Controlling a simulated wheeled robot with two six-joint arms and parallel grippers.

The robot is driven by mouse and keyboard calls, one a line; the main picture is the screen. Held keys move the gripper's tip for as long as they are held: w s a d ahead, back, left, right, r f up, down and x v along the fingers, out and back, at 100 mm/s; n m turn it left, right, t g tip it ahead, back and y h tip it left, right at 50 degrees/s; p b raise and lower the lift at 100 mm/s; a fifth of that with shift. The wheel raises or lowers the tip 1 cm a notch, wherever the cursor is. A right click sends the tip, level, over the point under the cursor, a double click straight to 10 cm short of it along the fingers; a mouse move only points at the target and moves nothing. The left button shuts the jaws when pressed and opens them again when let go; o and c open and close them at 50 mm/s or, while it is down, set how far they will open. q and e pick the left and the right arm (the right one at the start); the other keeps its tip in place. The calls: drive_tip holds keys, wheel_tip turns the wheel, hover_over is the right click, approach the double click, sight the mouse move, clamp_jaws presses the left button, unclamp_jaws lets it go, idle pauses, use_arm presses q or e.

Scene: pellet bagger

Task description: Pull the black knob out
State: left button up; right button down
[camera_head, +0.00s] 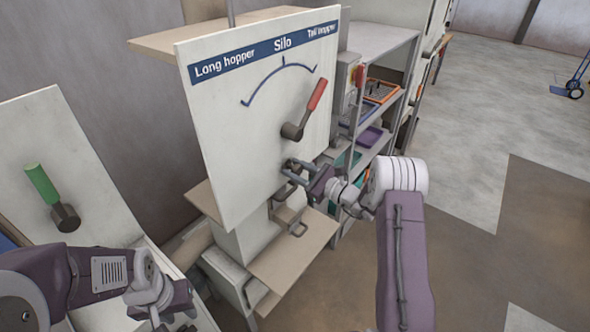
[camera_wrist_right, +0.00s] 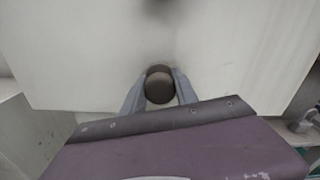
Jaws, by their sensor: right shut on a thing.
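The black knob (camera_wrist_right: 159,84) is a dark round knob on the lower part of the white panel (camera_head: 235,130). In the right wrist view it sits between the two fingers of my right gripper (camera_wrist_right: 159,92), which is shut on it. In the head view my right gripper (camera_head: 290,168) reaches the panel face from the right, and its fingers mostly hide the knob. How far the knob stands out from the panel is hard to tell. My left gripper (camera_head: 178,318) is low at the bottom left, partly cut off, with its fingers unclear.
A red-handled lever (camera_head: 305,108) is on the panel above the knob, under a blue arc scale and the label "Silo". A green-handled lever (camera_head: 45,190) is on a board at left. Shelves with trays (camera_head: 370,137) stand behind right. Open floor lies at right.

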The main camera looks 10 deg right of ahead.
drive_tip(key=shift+r, duration=0.1)
idle(0.3)
drive_tip(key=shift+b+v, duration=0.5)
drive_tip(key=shift+v, duration=0.7)
drive_tip(key=c, duration=0.9)
unclamp_jaws()
drive_tip(key=shift+c, duration=0.2)
drive_tip(key=shift+s+d, duration=0.15)
drive_tip(key=shift+s, duration=0.05)
drive_tip(key=b+v, duration=0.1)
drive_tip(key=v, duration=0.8)
drive_tip(key=shift+b, duration=0.4)
